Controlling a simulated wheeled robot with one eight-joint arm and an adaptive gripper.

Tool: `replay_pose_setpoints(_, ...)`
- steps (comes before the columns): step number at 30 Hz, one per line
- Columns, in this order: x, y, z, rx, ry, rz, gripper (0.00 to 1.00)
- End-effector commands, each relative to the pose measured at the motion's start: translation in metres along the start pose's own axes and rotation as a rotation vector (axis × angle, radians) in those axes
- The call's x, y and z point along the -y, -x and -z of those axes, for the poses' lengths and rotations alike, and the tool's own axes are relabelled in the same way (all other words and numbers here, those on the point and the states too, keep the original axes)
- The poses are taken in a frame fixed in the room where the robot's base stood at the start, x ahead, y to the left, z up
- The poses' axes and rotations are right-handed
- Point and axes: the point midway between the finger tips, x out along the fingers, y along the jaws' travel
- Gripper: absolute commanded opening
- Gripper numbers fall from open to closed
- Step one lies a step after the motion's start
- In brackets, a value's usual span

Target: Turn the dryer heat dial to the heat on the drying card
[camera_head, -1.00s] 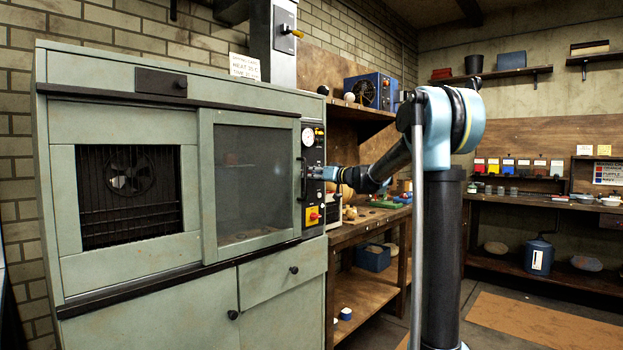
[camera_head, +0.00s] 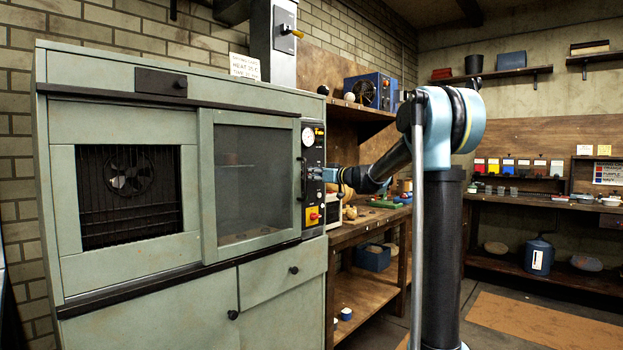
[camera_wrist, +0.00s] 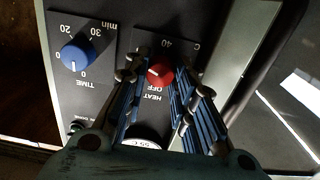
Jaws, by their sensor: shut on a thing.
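The grey-green dryer (camera_head: 130,263) fills the left of the head view, with its dark control panel (camera_head: 313,150) at its right edge. In the wrist view the red heat dial (camera_wrist: 160,73) sits between the blue fingers of my gripper (camera_wrist: 160,66), which is shut on it. A pale pointer mark shows on the dial, but its exact setting is hard to read. "40", "HEAT" and "OFF" are printed around it. The white drying card (camera_head: 244,67) stands on top of the dryer; its heat line seems to read 35 C.
The blue time dial (camera_wrist: 75,55) is beside the heat dial on the panel. A red-and-yellow switch (camera_head: 312,215) is low on the panel. A wooden bench (camera_head: 365,230) with small items stands right of the dryer.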

Motion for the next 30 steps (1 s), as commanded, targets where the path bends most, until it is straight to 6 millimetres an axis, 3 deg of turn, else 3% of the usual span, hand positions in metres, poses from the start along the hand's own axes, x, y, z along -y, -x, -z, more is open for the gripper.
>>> replay_pose_setpoints(1,-0.004,0.001,0.0,0.0,0.0,-0.007,0.0)
replay_pose_setpoints(2,-0.004,0.001,0.0,0.0,0.0,-0.007,0.31)
replay_pose_setpoints(3,-0.003,0.0,0.0,0.0,0.0,-0.007,0.34)
replay_pose_setpoints(11,-0.001,0.001,0.0,0.0,-0.001,-0.003,0.34)
replay_pose_setpoints(16,-0.001,0.011,0.0,0.0,-0.001,-0.003,0.34)
replay_pose_setpoints(30,-0.003,0.095,-0.001,0.001,-0.001,-0.006,0.34)
